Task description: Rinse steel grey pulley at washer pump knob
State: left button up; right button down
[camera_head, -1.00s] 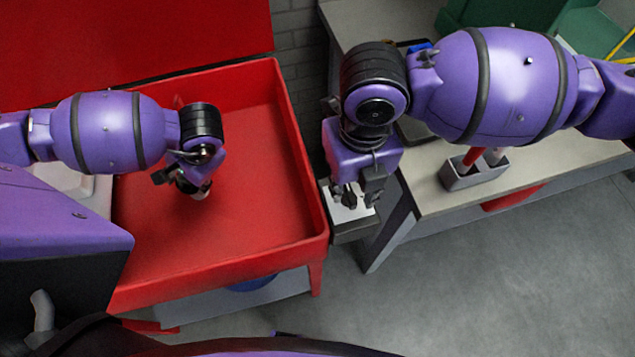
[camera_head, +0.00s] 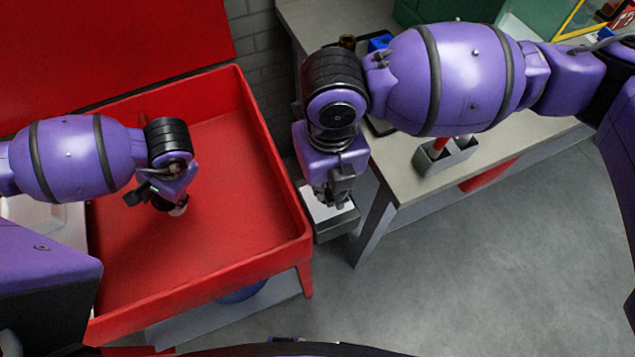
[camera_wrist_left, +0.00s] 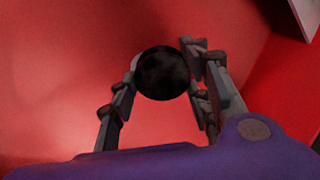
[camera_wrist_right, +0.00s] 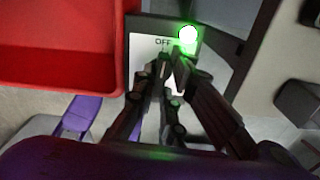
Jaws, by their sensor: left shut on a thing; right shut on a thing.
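My left gripper (camera_head: 170,205) is over the red washer basin (camera_head: 240,225), pointing down. In the left wrist view its two fingers (camera_wrist_left: 162,85) are closed on the sides of a dark, round piece, the pulley (camera_wrist_left: 162,73). Its colour looks nearly black in shadow. In the head view the pulley is mostly hidden by the hand. My right gripper (camera_head: 335,198) is at the pump switch box (camera_head: 337,228) beside the basin's right wall. In the right wrist view its fingers (camera_wrist_right: 170,68) are shut at the white plate (camera_wrist_right: 142,48) marked OFF, hiding the knob. A green lamp (camera_wrist_right: 187,38) is lit beside them.
A grey workbench (camera_head: 405,185) stands right of the switch box, with a grey holder (camera_head: 445,155) holding red-handled items on it. The red lid (camera_head: 100,45) stands up behind the basin. A white tub (camera_head: 40,215) sits at the basin's left. Floor in front is clear.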

aim_at(327, 190)
jog(key=shift+m, duration=1.2)
jog(key=c, duration=1.8)
grip_release()
jog(key=shift+r, duration=0.1)
notch_tip(327, 190, up, 12)
